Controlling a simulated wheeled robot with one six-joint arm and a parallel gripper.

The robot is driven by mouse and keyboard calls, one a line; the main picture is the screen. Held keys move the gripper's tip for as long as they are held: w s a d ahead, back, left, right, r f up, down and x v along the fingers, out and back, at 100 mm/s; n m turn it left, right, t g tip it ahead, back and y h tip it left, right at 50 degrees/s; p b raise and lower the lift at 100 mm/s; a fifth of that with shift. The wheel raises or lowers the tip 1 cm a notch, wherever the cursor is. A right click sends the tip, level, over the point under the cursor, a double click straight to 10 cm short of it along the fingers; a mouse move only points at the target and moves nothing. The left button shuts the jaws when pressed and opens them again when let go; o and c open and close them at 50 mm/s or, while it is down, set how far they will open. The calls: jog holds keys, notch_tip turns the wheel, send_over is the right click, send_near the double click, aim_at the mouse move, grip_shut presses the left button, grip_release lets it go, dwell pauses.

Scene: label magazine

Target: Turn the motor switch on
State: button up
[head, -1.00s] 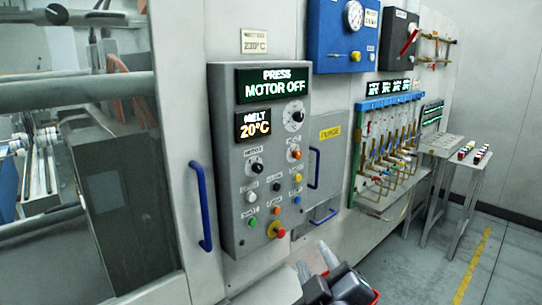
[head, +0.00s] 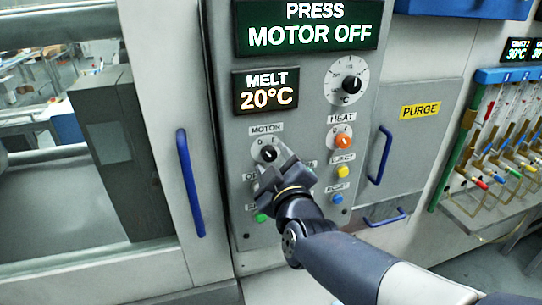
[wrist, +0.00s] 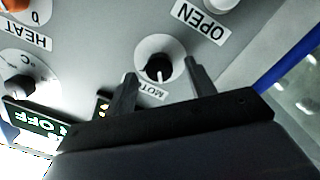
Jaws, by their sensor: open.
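The motor switch (head: 268,153) is a black rotary knob on a pale round plate under a MOTOR label on the grey control panel. It also shows in the wrist view (wrist: 159,68), upside down, with its label partly covered. My gripper (head: 274,172) is just below and in front of the knob in the head view. In the wrist view my gripper (wrist: 160,72) is open, with one finger on each side of the knob; I cannot tell whether they touch it. The display (head: 307,27) reads PRESS MOTOR OFF.
The orange HEAT knob (head: 343,141), yellow button (head: 341,171) and blue button (head: 337,199) are to the right. The temperature dial (head: 350,84) is above. A blue door handle (head: 190,183) stands out on the left.

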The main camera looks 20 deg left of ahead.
jog(key=shift+x, duration=1.05)
jog(key=shift+c, duration=0.2)
jog(key=c, duration=0.9)
